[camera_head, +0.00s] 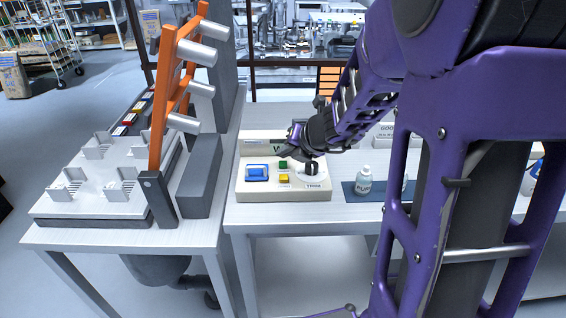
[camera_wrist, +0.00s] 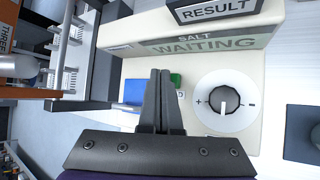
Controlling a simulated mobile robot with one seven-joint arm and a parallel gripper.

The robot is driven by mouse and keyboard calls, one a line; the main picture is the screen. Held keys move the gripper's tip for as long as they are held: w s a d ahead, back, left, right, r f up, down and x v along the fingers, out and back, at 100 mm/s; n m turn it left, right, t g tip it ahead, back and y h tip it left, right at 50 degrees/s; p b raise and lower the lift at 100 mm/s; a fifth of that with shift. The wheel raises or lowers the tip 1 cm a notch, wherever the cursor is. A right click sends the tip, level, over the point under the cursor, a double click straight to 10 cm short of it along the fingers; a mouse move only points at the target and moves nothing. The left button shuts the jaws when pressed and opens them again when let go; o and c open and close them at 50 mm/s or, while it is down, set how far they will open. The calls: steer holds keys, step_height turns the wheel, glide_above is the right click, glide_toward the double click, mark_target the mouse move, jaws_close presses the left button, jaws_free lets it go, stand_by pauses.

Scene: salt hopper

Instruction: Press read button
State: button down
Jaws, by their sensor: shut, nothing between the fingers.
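A cream control box (camera_head: 245,190) stands on the table in the head view. It carries a blue panel (camera_head: 257,173), a green button (camera_head: 283,164), a yellow button (camera_head: 284,179) and a black knob (camera_head: 311,168). Button labels are too small to read, so I cannot tell which one is the read button. My gripper (camera_head: 286,154) is shut and empty, just over the box near the green button. In the wrist view, my fingertips (camera_wrist: 160,72) are beside the partly hidden green button (camera_wrist: 176,80). Contact cannot be told. The yellow button is hidden there.
The box's display (camera_wrist: 205,45) reads "SALT WAITING", below a "RESULT" sign (camera_wrist: 215,10). A white bottle (camera_head: 363,180) stands on a blue mat (camera_head: 352,191) to the right. An orange frame (camera_head: 166,90) and grey block (camera_head: 203,175) rise to the left.

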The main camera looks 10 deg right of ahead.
steer(key=shift+f, duration=0.1)
stand_by(0.3)
steer(key=shift+f+b, duration=0.35)
steer(key=shift+f+b, duration=0.45)
steer(key=shift+f, duration=0.1)
stand_by(0.9)
steer(key=shift+r, duration=0.15)
steer(key=shift+r+p, duration=0.85)
steer(key=shift+p, duration=0.15)
step_height(320, 180, up, 5)
steer(key=p, duration=0.5)
steer(key=shift+a, duration=0.1)
stand_by(0.3)
